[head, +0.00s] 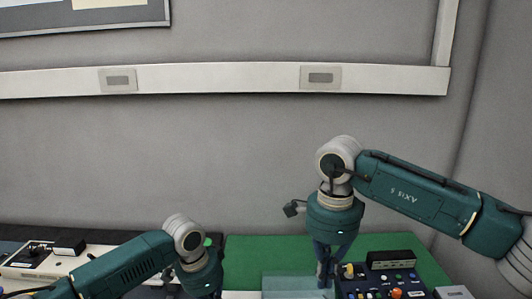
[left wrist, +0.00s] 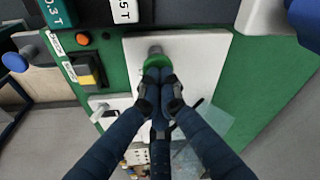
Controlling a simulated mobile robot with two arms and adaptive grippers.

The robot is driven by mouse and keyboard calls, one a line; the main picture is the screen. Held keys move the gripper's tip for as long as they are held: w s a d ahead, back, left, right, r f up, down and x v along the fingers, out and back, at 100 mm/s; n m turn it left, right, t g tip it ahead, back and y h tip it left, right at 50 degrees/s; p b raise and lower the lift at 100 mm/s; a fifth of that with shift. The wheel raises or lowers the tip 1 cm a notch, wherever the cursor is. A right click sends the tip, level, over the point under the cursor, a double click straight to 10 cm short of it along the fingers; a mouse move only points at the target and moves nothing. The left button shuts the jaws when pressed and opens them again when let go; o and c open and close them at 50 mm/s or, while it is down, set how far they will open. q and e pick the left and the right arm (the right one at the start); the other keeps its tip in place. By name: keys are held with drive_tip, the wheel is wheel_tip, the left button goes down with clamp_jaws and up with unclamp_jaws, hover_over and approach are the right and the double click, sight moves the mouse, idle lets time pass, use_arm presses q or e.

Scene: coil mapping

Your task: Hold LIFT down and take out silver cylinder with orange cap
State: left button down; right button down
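My left gripper (left wrist: 157,78) has its fingertips close together at a green round piece (left wrist: 155,62) with a grey end, over a white plate. The fingertips cover part of the green piece, and they look shut against it rather than around it. In the head view the left gripper is cut off at the bottom edge. My right gripper (head: 324,280) points down at the left edge of a dark control box (head: 375,284); its fingertips are too small to read. I cannot make out a silver cylinder with an orange cap or a LIFT label.
The dark box carries several coloured knobs, one orange (head: 396,293). A green mat (head: 250,250) lies below the grey wall.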

drive_tip(key=c, duration=2.5)
unclamp_jaws()
drive_tip(key=o, duration=1.1)
drive_tip(key=shift+w+a+f+m+t+h, duration=0.1)
drive_tip(key=shift+w+f+m+t+h, duration=0.75)
drive_tip(key=shift+f+m, duration=3.05)
drive_tip(key=shift+w+a+f+m+t+h, duration=0.15)
drive_tip(key=shift+w+f+m, duration=1.2)
drive_tip(key=shift+f+m, duration=2.55)
drive_tip(key=shift+w+d+f+m+t+h, duration=0.1)
drive_tip(key=shift+w+f+m+t+h, duration=1.35)
drive_tip(key=shift+m, duration=4.25)
